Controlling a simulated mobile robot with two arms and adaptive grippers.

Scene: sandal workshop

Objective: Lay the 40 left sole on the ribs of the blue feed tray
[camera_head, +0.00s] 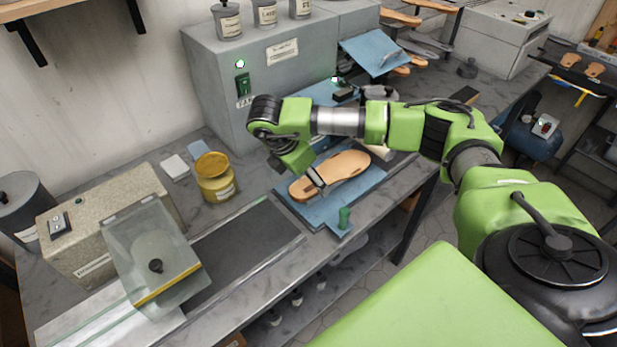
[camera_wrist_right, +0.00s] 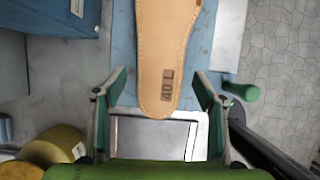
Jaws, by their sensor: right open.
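The tan sole (camera_head: 330,175) lies on the blue feed tray (camera_head: 325,212), toe toward the upper right in the head view. In the right wrist view the sole (camera_wrist_right: 162,50) shows a dark mark reading 40 L near its rounded heel. Blue tray surface (camera_wrist_right: 123,60) shows on both sides of it; its ribs cannot be made out. My right gripper (camera_head: 314,182) is over the heel end. Its two fingers (camera_wrist_right: 161,88) are spread apart on either side of the heel, with gaps to the sole. My left gripper is not in view.
A green knob (camera_head: 344,217) stands at the tray's near corner. A grey machine (camera_head: 245,85) rises behind, and a yellow jar (camera_head: 215,177) stands to the left. A clear guard (camera_head: 155,250) is further left. Another blue board (camera_head: 375,52) is at the back.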

